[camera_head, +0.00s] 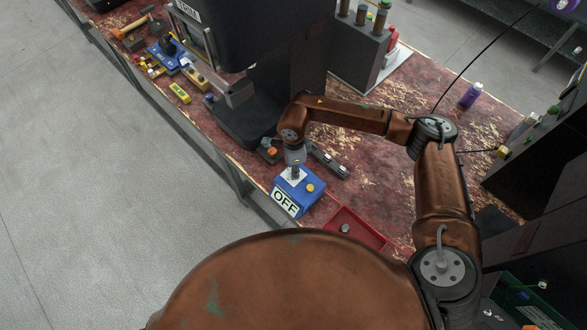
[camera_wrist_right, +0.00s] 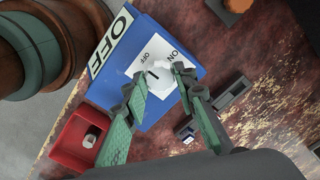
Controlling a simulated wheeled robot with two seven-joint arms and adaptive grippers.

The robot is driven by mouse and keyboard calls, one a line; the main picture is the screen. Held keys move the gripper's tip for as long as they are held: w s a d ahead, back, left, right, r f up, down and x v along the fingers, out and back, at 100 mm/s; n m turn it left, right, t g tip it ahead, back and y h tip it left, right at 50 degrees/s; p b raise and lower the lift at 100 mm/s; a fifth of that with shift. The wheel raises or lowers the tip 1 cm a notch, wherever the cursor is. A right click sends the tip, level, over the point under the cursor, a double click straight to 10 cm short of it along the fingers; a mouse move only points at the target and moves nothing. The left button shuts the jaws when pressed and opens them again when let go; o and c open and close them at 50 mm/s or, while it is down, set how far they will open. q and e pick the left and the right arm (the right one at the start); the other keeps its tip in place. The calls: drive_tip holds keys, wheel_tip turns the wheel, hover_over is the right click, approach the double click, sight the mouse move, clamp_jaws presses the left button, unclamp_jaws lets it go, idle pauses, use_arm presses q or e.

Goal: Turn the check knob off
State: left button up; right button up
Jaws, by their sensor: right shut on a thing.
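A blue switch box (camera_head: 311,199) stands near the table's front edge, with a large white OFF sign (camera_head: 285,203) on its near side. In the right wrist view, its white top plate (camera_wrist_right: 148,58) carries small OFF and ON labels. The pale check knob (camera_wrist_right: 158,80) sits on this plate, partly hidden by the fingers. My right gripper (camera_wrist_right: 160,76) reaches down from above, its green fingers on either side of the knob and shut on it. The right gripper (camera_head: 295,170) hides the knob in the head view. The knob's exact pointing direction is unclear. My left gripper is not in view.
A red tray (camera_head: 362,226) with a small grey piece lies right of the box. A dark bar (camera_head: 329,163) lies behind it. A purple bottle (camera_head: 471,95) stands farther back. The large dark machine (camera_head: 240,40) rises behind left; bare table lies behind the tray.

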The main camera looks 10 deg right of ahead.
drive_tip(key=shift+n, duration=0.3)
drive_tip(key=o, duration=1.1)
wheel_tip(320, 180, up, 12)
drive_tip(key=shift+a, duration=0.1)
idle(0.6)
